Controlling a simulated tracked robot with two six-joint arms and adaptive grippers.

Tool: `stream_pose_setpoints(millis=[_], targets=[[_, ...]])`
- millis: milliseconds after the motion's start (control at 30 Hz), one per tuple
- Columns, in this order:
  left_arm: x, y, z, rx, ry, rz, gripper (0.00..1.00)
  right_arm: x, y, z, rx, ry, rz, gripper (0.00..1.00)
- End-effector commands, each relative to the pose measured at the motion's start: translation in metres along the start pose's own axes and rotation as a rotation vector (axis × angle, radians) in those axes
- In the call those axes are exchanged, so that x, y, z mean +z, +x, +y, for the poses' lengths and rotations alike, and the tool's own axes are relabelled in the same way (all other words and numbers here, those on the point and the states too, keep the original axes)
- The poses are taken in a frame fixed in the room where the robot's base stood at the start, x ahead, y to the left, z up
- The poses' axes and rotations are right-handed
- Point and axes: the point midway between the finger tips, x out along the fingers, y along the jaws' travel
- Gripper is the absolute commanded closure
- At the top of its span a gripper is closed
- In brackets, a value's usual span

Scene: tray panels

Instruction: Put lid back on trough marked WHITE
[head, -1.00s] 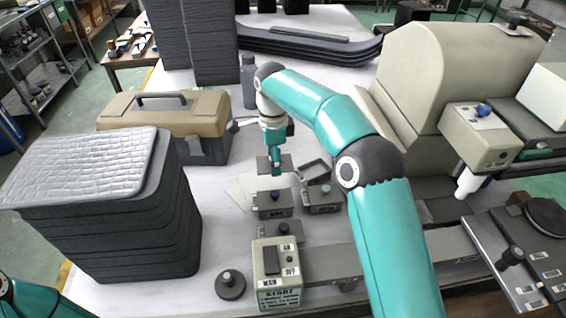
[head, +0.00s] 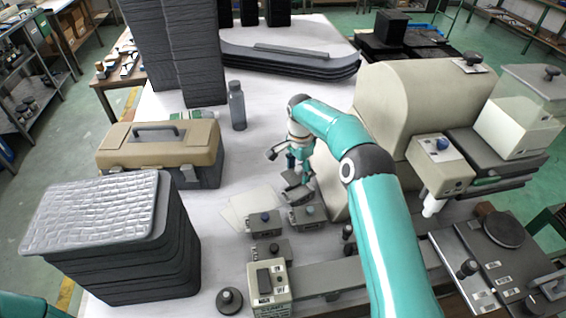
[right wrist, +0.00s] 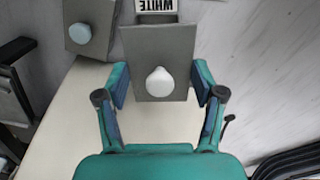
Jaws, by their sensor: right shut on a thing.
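The lid is a grey plate (right wrist: 157,45) with a white rounded knob (right wrist: 160,84), seen in the right wrist view. My right gripper (right wrist: 161,78) is shut on it, one finger at each side. A label reading WHITE (right wrist: 157,5), upside down, shows just past the lid's far edge; the lid hides most of the trough there. I cannot tell whether the lid touches the trough. In the head view my right gripper (head: 294,176) is low over the back of the trough group, where lid and trough are hard to make out. My left gripper is out of view.
A beige machine (head: 395,120) stands right of the gripper. A toolbox (head: 160,148) and stacked trays (head: 130,260) are left.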

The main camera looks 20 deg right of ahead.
Motion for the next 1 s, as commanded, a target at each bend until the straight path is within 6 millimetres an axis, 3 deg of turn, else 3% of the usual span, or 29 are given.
stream_pose_setpoints(millis=[267,800,1000], targets=[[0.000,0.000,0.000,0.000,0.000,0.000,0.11,-0.007,0.006,0.004,0.001,0.014,0.000,0.61],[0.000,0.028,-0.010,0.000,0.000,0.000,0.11,-0.006,0.052,0.003,0.002,0.013,0.000,0.61],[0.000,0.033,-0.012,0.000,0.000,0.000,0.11,-0.006,0.060,0.003,0.001,0.013,0.000,0.61]])
